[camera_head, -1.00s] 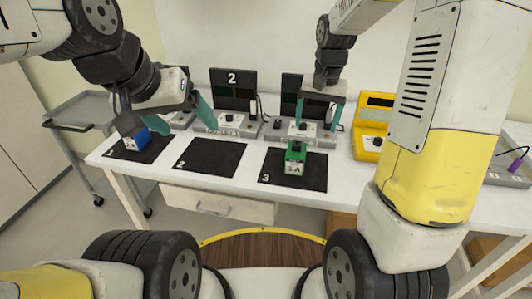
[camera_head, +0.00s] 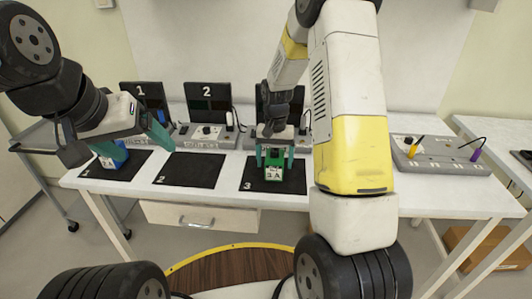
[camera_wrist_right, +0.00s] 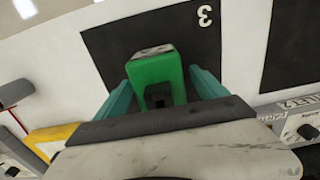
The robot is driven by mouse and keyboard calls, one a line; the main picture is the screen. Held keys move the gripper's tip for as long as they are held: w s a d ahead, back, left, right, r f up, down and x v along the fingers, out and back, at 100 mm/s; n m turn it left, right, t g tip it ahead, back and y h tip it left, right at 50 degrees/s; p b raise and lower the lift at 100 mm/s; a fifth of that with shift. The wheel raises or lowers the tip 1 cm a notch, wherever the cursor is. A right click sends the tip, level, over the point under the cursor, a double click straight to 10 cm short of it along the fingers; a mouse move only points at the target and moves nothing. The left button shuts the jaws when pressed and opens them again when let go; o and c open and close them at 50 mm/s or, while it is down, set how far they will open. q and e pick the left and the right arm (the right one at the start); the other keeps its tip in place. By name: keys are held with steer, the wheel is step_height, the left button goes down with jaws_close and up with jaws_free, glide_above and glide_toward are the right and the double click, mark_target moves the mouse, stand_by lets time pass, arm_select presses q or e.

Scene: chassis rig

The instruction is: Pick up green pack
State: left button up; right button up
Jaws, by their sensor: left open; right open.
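The green pack (camera_head: 273,170) stands on the black mat marked 3 (camera_head: 296,184); its pale face reads 3A. In the right wrist view the green pack (camera_wrist_right: 155,76) sits between the two teal fingers of my right gripper (camera_wrist_right: 165,88). My right gripper (camera_head: 274,158) is open around the pack, with a gap visible at the finger on the right in the wrist view. My left gripper (camera_head: 128,140) is open above and beside a blue pack (camera_head: 112,155) on the mat marked 1 (camera_head: 132,162).
The mat marked 2 (camera_head: 190,171) is empty. Grey test stations with black panels, such as panel 2 (camera_head: 208,103), line the back of the table. A grey unit (camera_head: 440,157) with an orange and a purple probe lies at right. My right arm hides part of the table.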

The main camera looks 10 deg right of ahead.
jaws_close()
stand_by(0.4)
